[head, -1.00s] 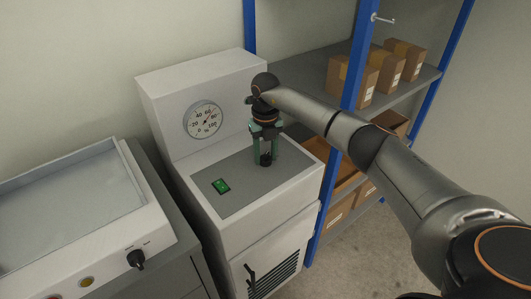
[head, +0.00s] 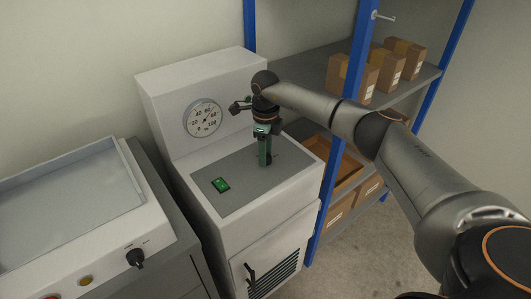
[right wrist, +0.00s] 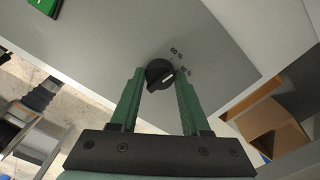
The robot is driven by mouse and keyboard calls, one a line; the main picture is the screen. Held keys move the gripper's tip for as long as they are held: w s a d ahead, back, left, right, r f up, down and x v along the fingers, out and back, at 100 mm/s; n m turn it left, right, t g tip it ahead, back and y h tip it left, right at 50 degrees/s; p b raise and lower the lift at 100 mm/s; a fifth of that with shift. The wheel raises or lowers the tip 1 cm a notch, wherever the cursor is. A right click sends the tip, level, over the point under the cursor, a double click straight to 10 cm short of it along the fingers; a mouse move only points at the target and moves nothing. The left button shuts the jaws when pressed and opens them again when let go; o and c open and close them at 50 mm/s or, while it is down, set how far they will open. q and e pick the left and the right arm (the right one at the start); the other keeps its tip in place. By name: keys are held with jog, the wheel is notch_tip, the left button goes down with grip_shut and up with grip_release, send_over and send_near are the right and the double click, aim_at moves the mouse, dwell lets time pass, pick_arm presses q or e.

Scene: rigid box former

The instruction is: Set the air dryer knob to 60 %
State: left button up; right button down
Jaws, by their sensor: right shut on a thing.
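The air dryer (head: 200,75) is a pale cabinet with a grey top panel and a round dial gauge (head: 203,118) on its upright back. My left gripper is not in view.
A green rocker switch (head: 220,185) is on the panel left of the gripper. A blue-framed shelf with cardboard boxes (head: 352,80) stands close on the right. A tray-topped machine (head: 75,225) with its own black knob (head: 136,258) stands on the left.

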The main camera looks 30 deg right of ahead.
jog(key=shift+n, duration=1.1)
jog(key=shift+r, duration=0.1)
jog(key=shift+c, duration=1.8)
grip_release()
notch_tip(320, 180, up, 12)
jog(key=shift+r, duration=0.25)
jog(key=shift+s+f, duration=0.1)
